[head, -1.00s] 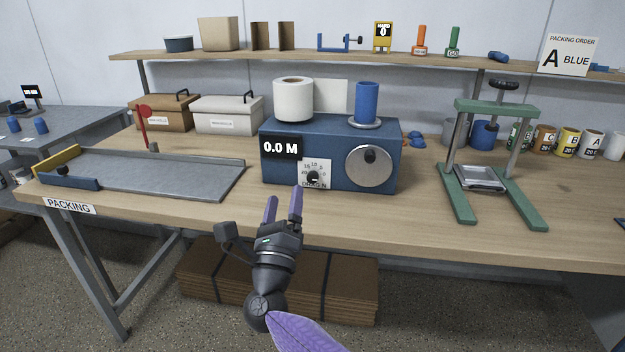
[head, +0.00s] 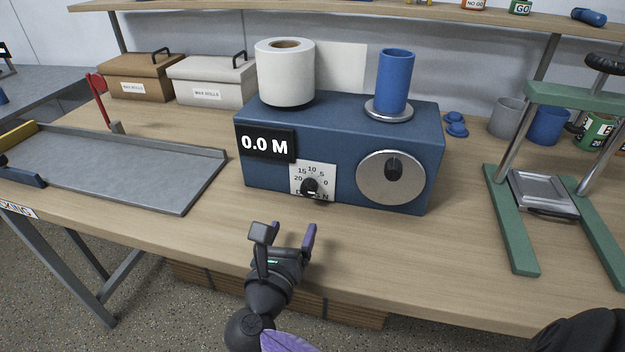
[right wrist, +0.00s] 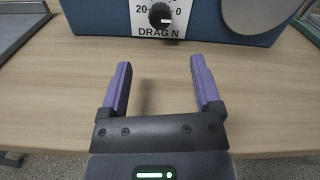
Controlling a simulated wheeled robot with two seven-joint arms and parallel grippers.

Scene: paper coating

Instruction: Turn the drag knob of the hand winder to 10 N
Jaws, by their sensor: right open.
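The hand winder (head: 340,140) is a blue box on the bench with a 0.0 M display. Its drag knob (head: 311,187) is black and sits on a white dial plate marked 20, 15, 10, 5 and 0. In the right wrist view, the drag knob (right wrist: 160,15) has a pale mark on its right side, toward the 0. My right gripper (head: 286,236) is open and empty, in front of and below the knob. Its purple fingers (right wrist: 162,88) point toward the dial with a gap between them and the knob. My left gripper is not in view.
A round silver disc with a black handle (head: 393,170) is right of the dial. A white roll (head: 285,75) and a blue spool (head: 395,80) stand on top. A grey tray (head: 110,165) is left, a green press frame (head: 510,230) right. The bench front is clear.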

